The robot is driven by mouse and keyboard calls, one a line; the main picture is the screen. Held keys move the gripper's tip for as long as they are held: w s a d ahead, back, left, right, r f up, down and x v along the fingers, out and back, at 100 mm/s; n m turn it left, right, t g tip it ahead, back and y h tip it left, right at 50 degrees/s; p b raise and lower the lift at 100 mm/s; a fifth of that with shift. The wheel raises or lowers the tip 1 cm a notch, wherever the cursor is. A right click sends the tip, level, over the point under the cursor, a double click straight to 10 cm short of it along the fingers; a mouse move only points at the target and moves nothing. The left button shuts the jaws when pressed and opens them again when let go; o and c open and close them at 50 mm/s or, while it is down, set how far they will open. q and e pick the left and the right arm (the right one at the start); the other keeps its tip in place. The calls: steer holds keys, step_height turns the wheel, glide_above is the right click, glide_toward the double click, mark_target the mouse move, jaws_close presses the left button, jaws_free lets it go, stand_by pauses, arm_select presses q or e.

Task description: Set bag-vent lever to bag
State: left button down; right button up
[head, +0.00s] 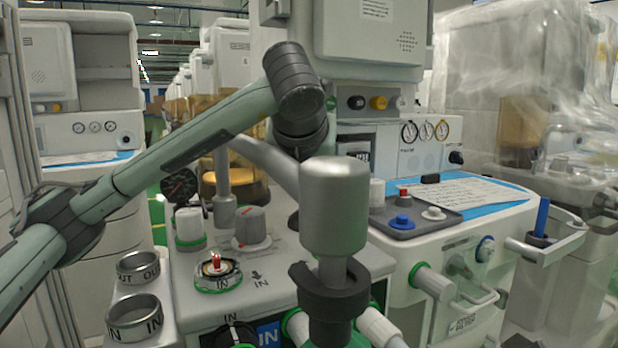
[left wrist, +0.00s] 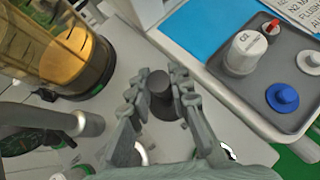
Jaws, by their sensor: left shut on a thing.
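The bag-vent lever appears to be the dark cylindrical knob (left wrist: 161,98) in the middle of the left wrist view, though no label on it can be read. My left gripper (left wrist: 160,84) is shut on it, one grey finger on each side. In the head view my left arm comes in from the left, bends at the top centre and drops to the machine's deck. There a silver cylinder (head: 335,210) in front hides most of the gripper and the lever. The lever's setting cannot be read. My right gripper does not show.
A grey dial (head: 252,226) and a red-topped round port (head: 217,268) sit on the deck. An amber canister (left wrist: 62,55) stands left of my gripper. A grey tray (head: 428,226) with blue and white knobs lies to the right. Open ring holders (head: 136,318) are front left.

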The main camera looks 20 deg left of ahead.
arm_select(q)
steer(key=c, duration=1.4)
jaws_free()
steer(key=shift+o, duration=0.2)
steer(key=v, duration=1.2)
